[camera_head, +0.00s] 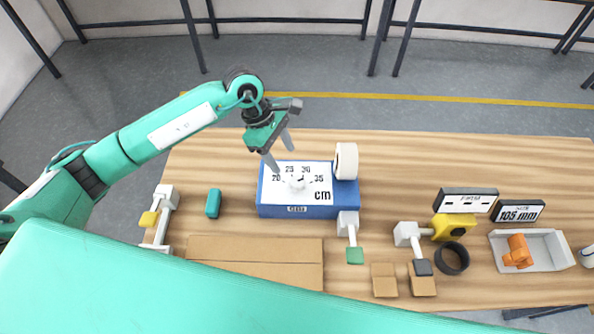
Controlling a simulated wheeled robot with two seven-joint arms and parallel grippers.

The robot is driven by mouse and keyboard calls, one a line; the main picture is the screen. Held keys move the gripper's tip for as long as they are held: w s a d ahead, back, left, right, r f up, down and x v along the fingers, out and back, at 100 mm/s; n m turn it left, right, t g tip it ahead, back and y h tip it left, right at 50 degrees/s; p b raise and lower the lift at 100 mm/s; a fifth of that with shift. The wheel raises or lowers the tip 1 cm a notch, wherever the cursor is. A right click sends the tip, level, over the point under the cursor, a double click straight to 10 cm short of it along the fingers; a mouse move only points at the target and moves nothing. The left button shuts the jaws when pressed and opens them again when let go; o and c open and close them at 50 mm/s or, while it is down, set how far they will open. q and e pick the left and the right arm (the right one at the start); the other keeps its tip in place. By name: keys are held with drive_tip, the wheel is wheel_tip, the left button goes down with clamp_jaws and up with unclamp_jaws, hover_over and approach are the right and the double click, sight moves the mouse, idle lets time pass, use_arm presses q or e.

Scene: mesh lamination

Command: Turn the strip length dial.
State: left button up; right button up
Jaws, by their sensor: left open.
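The strip length dial (296,182) is a white knob on the white top face of a blue box (270,211). The face carries numbers from 20 to 35 and "cm". My left gripper (281,159) hangs above the back part of the dial face, fingers pointing down. It is open and empty, with its fingertips behind the knob and apart from it. My right gripper is not in view.
A white roll (346,161) stands at the box's right back corner. A white lever with a green end (354,255) is at its right front. A teal block (213,203) lies left. Brown sheets (250,250) lie in front. A white tray (555,250) sits far right.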

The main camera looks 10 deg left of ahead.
sight(297, 181)
use_arm(q)
drive_tip(key=p+x, duration=0.3)
drive_tip(key=x, duration=0.6)
drive_tip(key=shift+w+d+r, duration=0.1)
drive_tip(key=shift+d+f, duration=0.1)
drive_tip(key=shift+f, duration=0.25)
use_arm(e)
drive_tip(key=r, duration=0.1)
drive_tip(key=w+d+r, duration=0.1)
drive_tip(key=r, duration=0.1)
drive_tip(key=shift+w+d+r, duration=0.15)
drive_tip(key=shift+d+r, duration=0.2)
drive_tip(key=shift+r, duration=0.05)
use_arm(q)
drive_tip(key=c, duration=1)
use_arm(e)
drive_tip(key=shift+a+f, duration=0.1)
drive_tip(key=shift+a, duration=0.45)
